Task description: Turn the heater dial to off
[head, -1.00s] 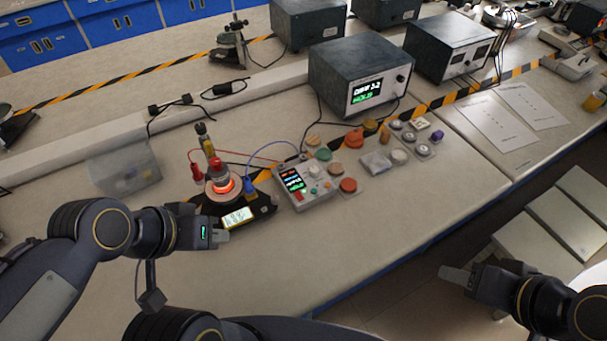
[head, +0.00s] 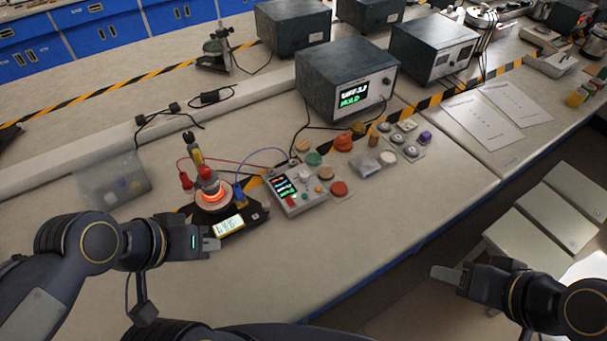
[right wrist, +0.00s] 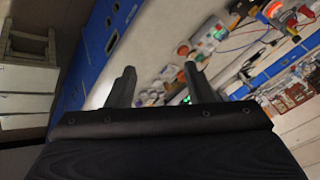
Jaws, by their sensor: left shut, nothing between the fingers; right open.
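The heater (head: 213,197) glows orange on top, on a dark base with a small lit display (head: 229,225). I cannot make out its dial. My left gripper (head: 214,239) is shut and empty, just left of the heater's base near the display; I cannot tell whether it touches. My right gripper (head: 440,273) is open and empty, off the bench's front edge at the right. Its spread fingers (right wrist: 160,85) show in the right wrist view, with the glowing heater (right wrist: 272,9) far off at the top.
A control box (head: 296,192) with a screen and knobs stands right of the heater, wired to it. Several coloured knobs lie beyond it. A power supply (head: 345,85) stands behind. A stool (head: 530,240) is at the right. The bench front (head: 300,262) is clear.

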